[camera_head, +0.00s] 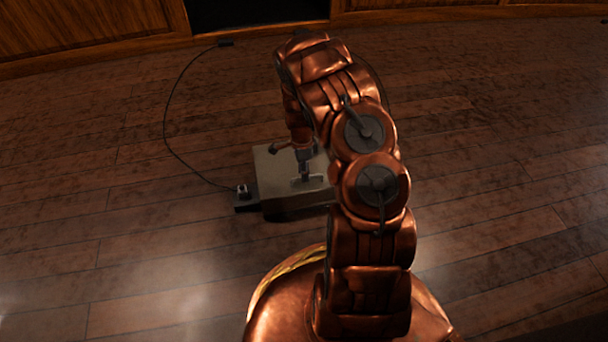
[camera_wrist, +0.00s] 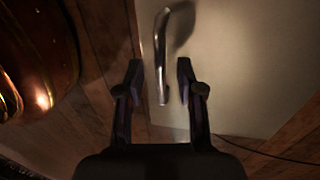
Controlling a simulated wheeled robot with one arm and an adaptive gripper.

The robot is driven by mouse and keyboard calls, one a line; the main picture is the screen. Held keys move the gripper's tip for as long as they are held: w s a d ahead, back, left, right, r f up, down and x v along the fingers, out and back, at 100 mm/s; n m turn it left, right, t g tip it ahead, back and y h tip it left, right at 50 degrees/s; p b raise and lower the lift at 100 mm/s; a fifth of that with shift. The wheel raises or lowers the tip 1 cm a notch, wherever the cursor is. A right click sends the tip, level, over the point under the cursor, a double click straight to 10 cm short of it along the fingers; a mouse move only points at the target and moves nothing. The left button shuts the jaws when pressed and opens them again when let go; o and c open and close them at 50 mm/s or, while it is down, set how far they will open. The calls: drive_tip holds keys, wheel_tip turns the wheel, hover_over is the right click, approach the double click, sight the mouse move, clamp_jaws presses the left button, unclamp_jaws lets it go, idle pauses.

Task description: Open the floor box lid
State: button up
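The floor box (camera_head: 285,205) is a low, pale grey-beige box on the wooden floor in the head view, partly hidden by my arm. Its flat lid (camera_wrist: 255,60) fills the right of the wrist view and looks closed. A curved metal handle (camera_wrist: 161,55) stands on the lid. It also shows in the head view (camera_head: 308,182). My gripper (camera_wrist: 160,80) is open, with one finger on each side of the handle's near end. I see a gap between each finger and the handle. In the head view my gripper (camera_head: 303,165) points down over the lid.
A small dark plug block (camera_head: 246,200) sits at the box's left side. A thin black cable (camera_head: 166,120) curves from it over the floor to the back. A wooden cabinet (camera_head: 90,30) with a dark opening stands at the back. The floor on both sides is clear.

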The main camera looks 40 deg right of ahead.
drive_tip(key=shift+f, duration=0.35)
clamp_jaws()
idle(0.5)
